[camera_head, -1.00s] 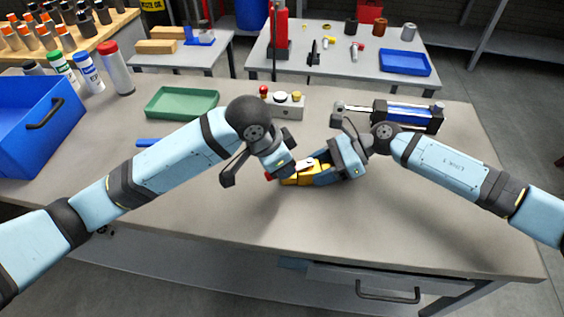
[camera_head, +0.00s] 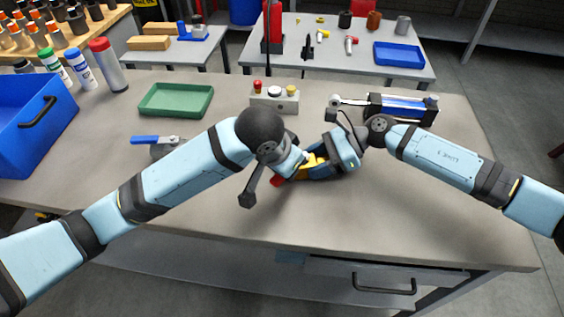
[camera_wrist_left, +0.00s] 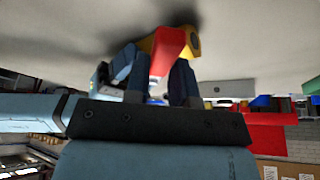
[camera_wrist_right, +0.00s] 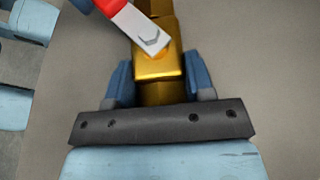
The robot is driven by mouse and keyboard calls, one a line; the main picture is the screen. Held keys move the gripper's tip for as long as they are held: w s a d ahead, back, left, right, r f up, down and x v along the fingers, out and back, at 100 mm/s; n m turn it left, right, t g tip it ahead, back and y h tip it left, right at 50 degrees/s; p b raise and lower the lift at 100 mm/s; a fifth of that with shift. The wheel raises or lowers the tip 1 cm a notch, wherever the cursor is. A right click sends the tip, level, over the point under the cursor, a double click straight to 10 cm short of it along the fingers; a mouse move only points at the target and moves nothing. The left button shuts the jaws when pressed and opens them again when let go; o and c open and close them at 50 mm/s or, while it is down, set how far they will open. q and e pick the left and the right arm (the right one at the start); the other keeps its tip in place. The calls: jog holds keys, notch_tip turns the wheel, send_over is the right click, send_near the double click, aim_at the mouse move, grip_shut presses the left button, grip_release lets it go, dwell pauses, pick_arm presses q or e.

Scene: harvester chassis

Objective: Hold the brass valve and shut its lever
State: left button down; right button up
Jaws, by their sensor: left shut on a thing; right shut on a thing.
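The brass valve (camera_head: 313,161) is held above the near middle of the bench. My right gripper (camera_head: 322,163) is shut on its body; the right wrist view shows the brass body (camera_wrist_right: 158,66) between both fingers. The valve's red lever (camera_head: 277,181) shows beside my left gripper (camera_head: 287,173). In the right wrist view the lever (camera_wrist_right: 140,32) runs from its bolt diagonally up and left, slanted to the body, and its far end is out of frame. In the left wrist view my left gripper is shut on the red lever (camera_wrist_left: 168,52), with brass behind it.
A green tray (camera_head: 177,114), a button box (camera_head: 273,108) and a blue cylinder device (camera_head: 397,106) stand behind my grippers. A blue-handled part (camera_head: 158,140) lies left, near my left arm. A blue bin (camera_head: 28,150) stands far left. The bench front is clear.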

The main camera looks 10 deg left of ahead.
pick_arm(q)
jog(key=shift+s+d+n, duration=0.1)
jog(key=shift+d+n, duration=0.1)
jog(key=shift+n, duration=0.1)
jog(key=shift+s+d+n+t+y, duration=0.25)
jog(key=shift+d+n+t+y, duration=0.25)
jog(key=shift+n, duration=0.7)
jog(key=shift+d, duration=0.1)
jog(key=shift+s+d+n+y, duration=0.1)
jog(key=shift+d+n+y, duration=0.1)
jog(key=shift+d+n, duration=0.3)
jog(key=shift+s+d+n+y, duration=0.1)
jog(key=shift+d+n+y, duration=0.1)
jog(key=shift+n, duration=0.5)
